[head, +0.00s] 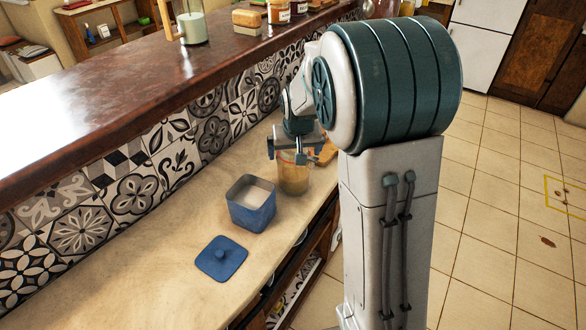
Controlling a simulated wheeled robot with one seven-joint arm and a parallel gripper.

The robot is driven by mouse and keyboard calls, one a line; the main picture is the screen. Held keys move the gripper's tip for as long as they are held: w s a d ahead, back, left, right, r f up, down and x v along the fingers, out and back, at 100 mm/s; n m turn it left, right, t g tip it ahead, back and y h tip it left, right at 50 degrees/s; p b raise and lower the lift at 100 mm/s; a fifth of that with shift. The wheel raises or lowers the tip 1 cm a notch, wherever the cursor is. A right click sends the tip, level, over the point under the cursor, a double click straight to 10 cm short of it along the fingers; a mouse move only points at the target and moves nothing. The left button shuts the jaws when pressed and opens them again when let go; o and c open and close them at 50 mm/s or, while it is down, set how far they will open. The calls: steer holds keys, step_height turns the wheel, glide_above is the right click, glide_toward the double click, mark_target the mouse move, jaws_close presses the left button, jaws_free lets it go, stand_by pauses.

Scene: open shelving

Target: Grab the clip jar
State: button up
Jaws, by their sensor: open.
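A glass jar with an orange-brown tint (294,181) stands upright on the lower pale counter, near its front edge. It looks like the clip jar, though its clip cannot be made out. My gripper (287,156) is open and points down at the top of this jar. Its fingers overlap the jar's upper part in the picture. I cannot tell whether they touch it or are fully around it. The fingers and my arm hide the jar's lid and rim.
An open blue canister (252,214) with pale contents stands left of the jar, its blue lid (221,259) lying in front. The tiled wall (140,190) and raised brown bar top (110,105) bound the counter's left side.

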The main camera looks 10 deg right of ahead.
steer(key=shift+p+x, duration=0.4)
steer(key=shift+x, duration=1.95)
steer(key=c, duration=1.3)
